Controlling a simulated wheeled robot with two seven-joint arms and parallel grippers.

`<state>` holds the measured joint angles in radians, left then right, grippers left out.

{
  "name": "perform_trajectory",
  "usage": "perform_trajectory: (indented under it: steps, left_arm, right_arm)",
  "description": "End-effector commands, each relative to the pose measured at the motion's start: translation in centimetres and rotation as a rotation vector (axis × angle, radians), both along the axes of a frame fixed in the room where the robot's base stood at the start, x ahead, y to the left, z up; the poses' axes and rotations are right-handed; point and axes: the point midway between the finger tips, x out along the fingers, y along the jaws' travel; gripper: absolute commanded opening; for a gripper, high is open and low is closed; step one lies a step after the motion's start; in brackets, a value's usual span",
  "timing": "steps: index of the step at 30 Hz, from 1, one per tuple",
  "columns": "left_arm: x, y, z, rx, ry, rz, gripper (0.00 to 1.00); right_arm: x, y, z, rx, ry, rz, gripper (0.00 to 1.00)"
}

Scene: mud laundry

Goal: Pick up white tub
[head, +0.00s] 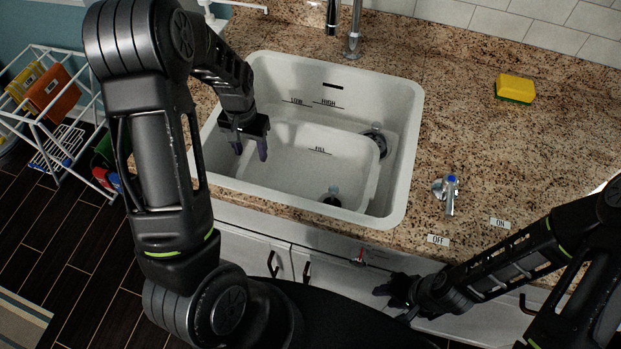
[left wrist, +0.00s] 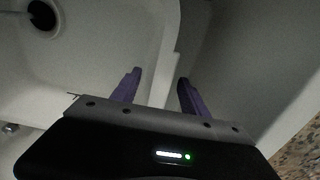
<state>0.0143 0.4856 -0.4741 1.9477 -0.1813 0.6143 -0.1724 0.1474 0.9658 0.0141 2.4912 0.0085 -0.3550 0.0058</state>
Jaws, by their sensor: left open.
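The white tub (head: 345,152) sits inside the white sink (head: 405,120), with a FILL mark on its back wall. My left gripper (head: 251,150) is over the left part of the sink, pointing down, open and empty. In the left wrist view, the tub's edge (left wrist: 170,55) runs between and just beyond the two purple fingertips of my left gripper (left wrist: 159,77). I cannot tell if the fingers touch it.
A faucet (head: 353,38) stands behind the sink. A yellow and green sponge (head: 515,89) lies on the granite counter (head: 480,140) at right. A small tap handle (head: 450,194) stands right of the sink, near ON and OFF labels. A white rack (head: 50,115) stands at left.

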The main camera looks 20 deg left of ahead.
Motion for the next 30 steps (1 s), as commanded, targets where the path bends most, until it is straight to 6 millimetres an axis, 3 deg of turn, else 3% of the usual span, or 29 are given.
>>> perform_trajectory:
  steps: [21, 30]
  left_arm:
    - [0.0, 0.0, -0.48, 0.0, 0.0, 0.0, 0.52]
    - [0.0, 0.0, -0.49, 0.0, 0.0, 0.0, 0.28]
  right_arm:
    - [0.01, 0.0, -0.47, 0.0, 0.0, 0.0, 0.36]
    - [0.0, 0.0, -0.47, 0.0, 0.0, 0.0, 0.36]
